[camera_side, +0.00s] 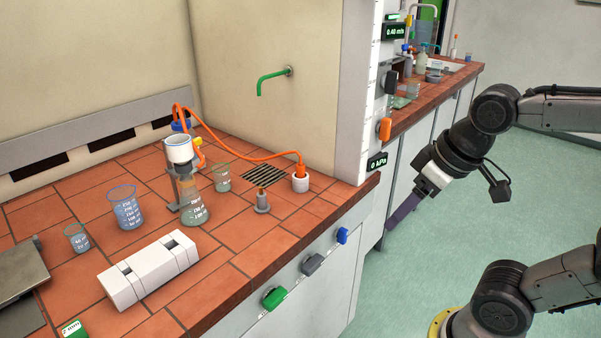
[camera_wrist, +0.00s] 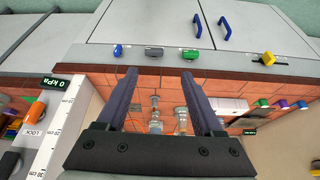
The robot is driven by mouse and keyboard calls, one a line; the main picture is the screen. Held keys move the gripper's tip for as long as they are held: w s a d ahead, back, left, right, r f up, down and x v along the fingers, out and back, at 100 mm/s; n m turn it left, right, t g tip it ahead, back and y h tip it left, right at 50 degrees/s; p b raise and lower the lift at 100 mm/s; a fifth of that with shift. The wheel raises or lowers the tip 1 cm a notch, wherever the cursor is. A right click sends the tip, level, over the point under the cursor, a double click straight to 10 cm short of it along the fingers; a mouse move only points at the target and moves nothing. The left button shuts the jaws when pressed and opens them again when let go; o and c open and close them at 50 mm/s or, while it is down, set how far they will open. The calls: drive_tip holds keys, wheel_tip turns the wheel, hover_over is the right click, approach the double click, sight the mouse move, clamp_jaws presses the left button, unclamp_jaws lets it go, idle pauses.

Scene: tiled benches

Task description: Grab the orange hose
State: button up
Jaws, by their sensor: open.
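The orange hose (camera_side: 238,154) shows in the side view on the tiled bench. It arches from the filter set-up at the back, sags across, and ends at a white-based fitting (camera_side: 300,183) near the bench's right side. The white funnel (camera_side: 179,150) sits over a conical flask (camera_side: 195,207) next to a stand. My gripper (camera_side: 390,226) is right of the bench, beyond its edge and well apart from the hose. In the wrist view my gripper (camera_wrist: 160,73) is open and empty between its two dark fingers.
Beakers (camera_side: 126,208) and a white block (camera_side: 149,268) stand on the bench. A drain grille (camera_side: 264,175) and small metal post (camera_side: 262,201) lie near the hose. A fume-hood side post (camera_side: 366,100) rises at the bench's right end. The aisle floor is clear.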

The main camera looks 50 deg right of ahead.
drive_tip(key=w+d+r+m+g, duration=0.1)
drive_tip(key=w+d+r, duration=0.1)
drive_tip(key=w, duration=0.4)
drive_tip(key=w+d+r+m+g, duration=0.1)
drive_tip(key=w, duration=0.5)
drive_tip(key=m+g, duration=0.3)
drive_tip(key=m, duration=1.3)
hover_over(301, 165)
drive_tip(key=f, duration=0.2)
drive_tip(key=shift+w+f, duration=0.1)
drive_tip(key=shift+f, duration=6.5)
clamp_jaws()
